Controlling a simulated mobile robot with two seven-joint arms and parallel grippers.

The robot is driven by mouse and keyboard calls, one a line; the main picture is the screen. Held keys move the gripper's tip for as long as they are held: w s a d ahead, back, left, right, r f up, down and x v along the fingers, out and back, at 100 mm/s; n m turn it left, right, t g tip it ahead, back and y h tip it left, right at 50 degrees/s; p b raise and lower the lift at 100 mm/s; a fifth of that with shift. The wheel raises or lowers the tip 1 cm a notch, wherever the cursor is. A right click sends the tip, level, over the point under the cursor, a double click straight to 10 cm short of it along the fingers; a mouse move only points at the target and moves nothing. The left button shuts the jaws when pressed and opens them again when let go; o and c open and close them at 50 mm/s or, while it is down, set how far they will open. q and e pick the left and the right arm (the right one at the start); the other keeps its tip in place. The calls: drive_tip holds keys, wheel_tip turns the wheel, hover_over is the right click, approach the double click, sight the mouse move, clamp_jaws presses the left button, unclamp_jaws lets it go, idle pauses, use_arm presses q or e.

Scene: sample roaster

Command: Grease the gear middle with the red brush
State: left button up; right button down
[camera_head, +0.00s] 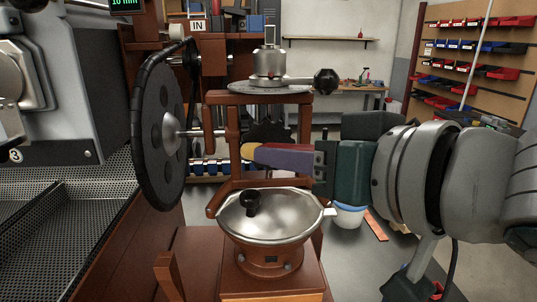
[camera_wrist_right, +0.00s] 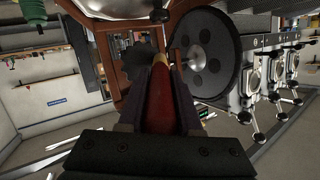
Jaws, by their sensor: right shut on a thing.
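My right gripper (camera_head: 322,165) comes in from the right and is shut on the red brush (camera_head: 285,158). In the right wrist view the brush (camera_wrist_right: 160,108) runs forward from between the fingers to a tan tip. A dark gear (camera_head: 268,131), which seems to be the gear middle, sits behind the brush in the frame. It also shows as a dark toothed shape in the wrist view (camera_wrist_right: 137,62). I cannot tell whether the tip touches it. My left gripper is not in view.
A big black wheel (camera_head: 158,125) stands left of the frame on a shaft. A metal bowl (camera_head: 275,220) sits below the brush, and a metal hopper (camera_head: 268,72) stands above. A perforated tray (camera_head: 65,215) is at the left. Shelves with bins (camera_head: 470,60) are far right.

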drive_tip(key=shift+d+p, duration=1.2)
drive_tip(key=shift+d, duration=1.7)
drive_tip(key=shift+a+p, duration=0.75)
drive_tip(key=shift+a, duration=2.2)
drive_tip(key=shift+r+p, duration=0.35)
drive_tip(key=shift+p, duration=0.15)
drive_tip(key=shift+d+p, duration=1.3)
drive_tip(key=shift+p, duration=0.35)
drive_tip(key=shift+a, duration=1.4)
